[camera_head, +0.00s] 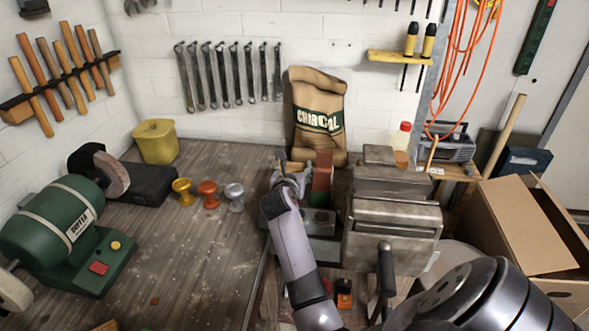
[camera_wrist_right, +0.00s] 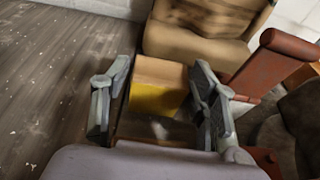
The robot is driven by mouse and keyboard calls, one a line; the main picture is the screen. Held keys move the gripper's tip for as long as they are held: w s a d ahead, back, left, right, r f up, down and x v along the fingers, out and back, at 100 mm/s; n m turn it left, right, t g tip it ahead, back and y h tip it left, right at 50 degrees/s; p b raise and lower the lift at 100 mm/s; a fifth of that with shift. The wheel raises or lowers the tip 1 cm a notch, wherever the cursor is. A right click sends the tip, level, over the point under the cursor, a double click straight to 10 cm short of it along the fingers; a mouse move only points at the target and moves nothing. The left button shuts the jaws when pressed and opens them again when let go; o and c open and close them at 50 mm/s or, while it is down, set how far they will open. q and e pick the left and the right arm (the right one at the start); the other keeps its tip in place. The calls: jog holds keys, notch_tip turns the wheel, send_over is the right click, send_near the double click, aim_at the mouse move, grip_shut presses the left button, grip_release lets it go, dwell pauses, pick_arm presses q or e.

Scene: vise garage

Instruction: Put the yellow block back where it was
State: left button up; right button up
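The yellow block (camera_wrist_right: 157,98) lies between the two fingers of my right gripper (camera_wrist_right: 160,95) in the right wrist view. It has a tan upper face and a yellow face toward the camera. The fingers are apart and appear to press on its two sides. In the head view my right gripper (camera_head: 291,176) is at the back of the bench, left of the red-brown upright piece on the grey vise (camera_head: 395,215). The block is mostly hidden there, and I cannot tell whether it rests on the bench. My left gripper is not in view.
A charcoal bag (camera_head: 318,110) stands close behind my right gripper. Yellow, orange and grey knobs (camera_head: 208,194) stand to its left. A green buffer (camera_head: 70,235) and a yellow bin (camera_head: 155,141) are farther left. The bench (camera_head: 190,255) is mostly clear in front. An open cardboard box (camera_head: 520,230) is at the right.

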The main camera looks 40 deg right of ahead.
jog(key=shift+r, duration=0.3)
jog(key=v, duration=1.2)
jog(key=shift+r, duration=0.35)
